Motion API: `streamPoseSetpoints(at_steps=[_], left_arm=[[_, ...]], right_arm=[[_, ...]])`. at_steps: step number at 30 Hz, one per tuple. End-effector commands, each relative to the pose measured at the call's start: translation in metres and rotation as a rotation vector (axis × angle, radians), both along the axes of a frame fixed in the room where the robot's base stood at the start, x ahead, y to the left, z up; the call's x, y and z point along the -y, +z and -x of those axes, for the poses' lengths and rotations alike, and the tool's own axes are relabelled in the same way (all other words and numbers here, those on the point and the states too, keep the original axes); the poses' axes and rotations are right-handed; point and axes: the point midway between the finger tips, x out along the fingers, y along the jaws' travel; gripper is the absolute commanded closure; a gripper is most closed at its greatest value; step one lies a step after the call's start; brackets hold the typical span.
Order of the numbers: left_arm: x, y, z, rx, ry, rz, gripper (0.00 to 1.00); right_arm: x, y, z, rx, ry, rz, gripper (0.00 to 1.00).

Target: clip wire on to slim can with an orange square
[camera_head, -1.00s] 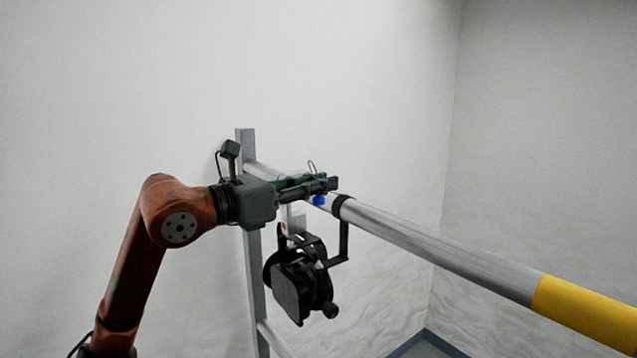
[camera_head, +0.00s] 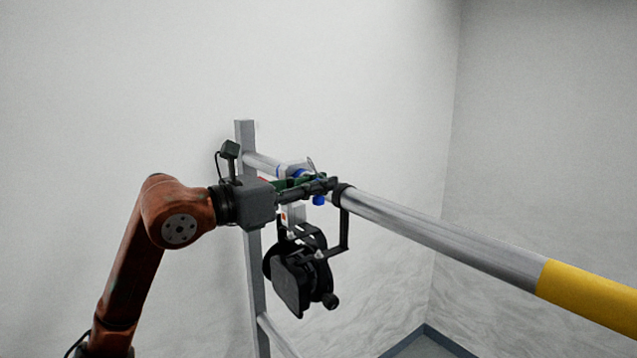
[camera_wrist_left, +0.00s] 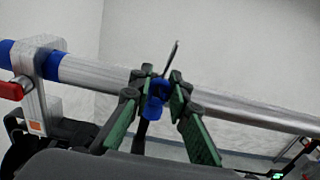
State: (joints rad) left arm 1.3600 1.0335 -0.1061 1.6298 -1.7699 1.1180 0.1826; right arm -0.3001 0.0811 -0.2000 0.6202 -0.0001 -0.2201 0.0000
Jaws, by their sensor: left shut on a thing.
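My left gripper (camera_head: 333,184) is shut on a blue clip (camera_head: 318,200), beside the rail. In the left wrist view, the blue clip (camera_wrist_left: 157,92) sits between the fingertips, with a thin wire end sticking up from it. A black can (camera_head: 300,280) hangs below the rail by its bracket. A pale clamp (camera_head: 294,213) with a small orange square is just behind and below my fingers. The orange square (camera_wrist_left: 36,127) shows clearly on the clamp at left in the left wrist view, apart from the clip. My right gripper is out of view.
The grey rail (camera_head: 430,238) runs from an upright post (camera_head: 245,138) towards the lower right, with a yellow band (camera_head: 590,303). Blue bands (camera_wrist_left: 52,66) and a red handle (camera_wrist_left: 10,91) are by the clamp. Another dark fixture (camera_wrist_left: 305,158) shows at the right edge.

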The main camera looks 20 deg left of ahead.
Motion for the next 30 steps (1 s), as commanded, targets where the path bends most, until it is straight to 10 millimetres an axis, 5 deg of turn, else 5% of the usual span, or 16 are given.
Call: streamPoseSetpoints(at_steps=[30], left_arm=[[0.000,-0.025,0.000,-0.001,0.000,0.001,1.00]], right_arm=[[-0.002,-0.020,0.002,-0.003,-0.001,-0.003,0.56]])
